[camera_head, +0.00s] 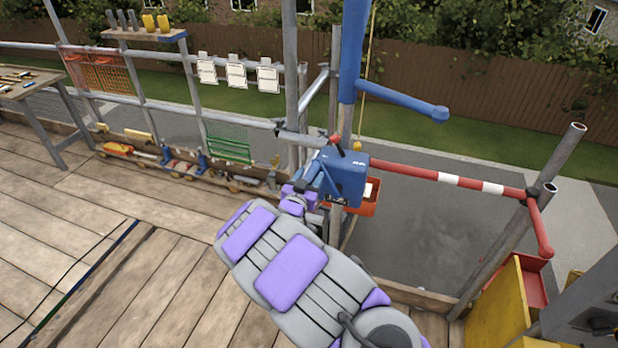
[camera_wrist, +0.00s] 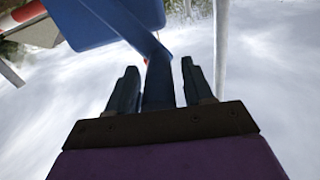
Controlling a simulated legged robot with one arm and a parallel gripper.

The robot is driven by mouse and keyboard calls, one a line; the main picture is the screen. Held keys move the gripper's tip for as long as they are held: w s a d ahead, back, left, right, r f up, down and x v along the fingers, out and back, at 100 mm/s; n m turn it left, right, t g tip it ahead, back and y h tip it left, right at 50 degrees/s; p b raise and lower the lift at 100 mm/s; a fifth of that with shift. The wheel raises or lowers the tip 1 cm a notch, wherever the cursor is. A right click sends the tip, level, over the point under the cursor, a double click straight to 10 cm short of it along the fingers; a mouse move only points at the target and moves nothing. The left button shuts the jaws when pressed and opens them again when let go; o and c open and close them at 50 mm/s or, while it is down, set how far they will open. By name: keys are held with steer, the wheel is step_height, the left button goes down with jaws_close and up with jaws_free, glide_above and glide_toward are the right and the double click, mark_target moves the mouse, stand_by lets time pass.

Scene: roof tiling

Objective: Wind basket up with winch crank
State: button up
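The blue winch box (camera_head: 345,178) is mounted on a scaffold post, with a red-knobbed lever (camera_head: 335,140) on top. It also shows in the wrist view (camera_wrist: 105,18). A blue crank (camera_wrist: 158,78) reaches from it and its handle lies between the two fingers of my gripper (camera_wrist: 160,85). Narrow light gaps show beside the handle, so I cannot tell whether the fingers press on it. In the head view my gripper (camera_head: 308,190) is at the winch's left side, partly hidden by my arm. An orange-red container (camera_head: 368,204), possibly the basket, shows partly behind the winch.
A blue hoist arm (camera_head: 405,100) and a yellow rope (camera_head: 369,60) are above the winch. A red-and-white bar (camera_head: 450,180) crosses the open edge at right. A yellow panel (camera_head: 497,310) stands at lower right. The plank deck (camera_head: 110,240) at left is largely clear.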

jaws_close()
stand_by(0.3)
steer(key=shift+s+d+r+m+b, duration=0.1)
steer(key=shift+d+m+b, duration=0.15)
steer(key=shift+m+b, duration=0.25)
